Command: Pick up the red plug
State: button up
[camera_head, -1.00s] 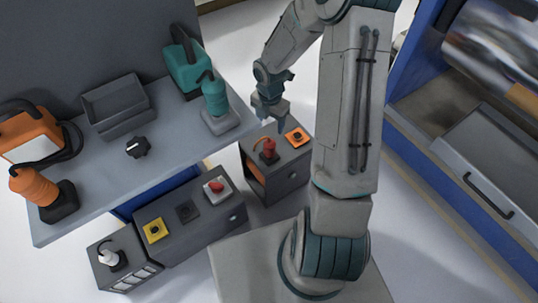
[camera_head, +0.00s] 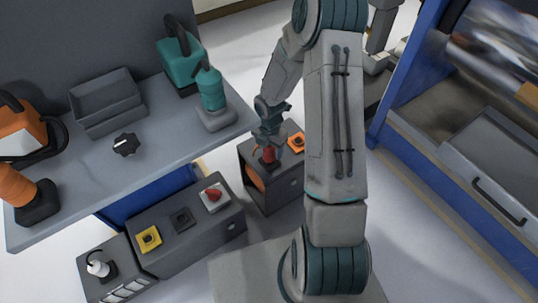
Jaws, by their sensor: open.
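The red plug (camera_head: 268,153) stands upright on top of a small dark cabinet (camera_head: 282,190) to the left of my arm. An orange cable beside it hangs down the cabinet's front. My gripper (camera_head: 268,145) points down directly over the plug, with its fingers at the plug's upper part. The gripper is open. The fingers hide part of the plug, and I cannot tell whether they touch it.
An orange socket (camera_head: 297,142) sits on the same cabinet, just right of the plug. A low cabinet with a red button (camera_head: 213,194) stands to the left. The grey workbench (camera_head: 165,145) holds a teal tool (camera_head: 211,95) near my gripper. A blue-framed machine (camera_head: 440,140) is at right.

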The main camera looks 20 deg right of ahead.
notch_tip(320, 180, down, 3)
jog(key=shift+r+b, duration=0.1)
jog(key=shift+b, duration=0.3)
jog(key=c, duration=1.2)
jog(key=shift+o, duration=0.2)
jog(key=shift+r, duration=0.15)
jog(key=shift+r+p, duration=0.5)
jog(key=shift+r, duration=0.2)
notch_tip(320, 180, up, 3)
jog(key=shift+f+p, duration=0.1)
jog(key=shift+p, duration=0.7)
jog(key=s+d+r+p, duration=0.4)
jog(key=s+d+r, duration=0.2)
jog(key=d, duration=0.3)
jog(key=shift+s+d+r+p, duration=0.25)
jog(key=shift+s+r+p, duration=0.05)
jog(key=shift+s, duration=0.1)
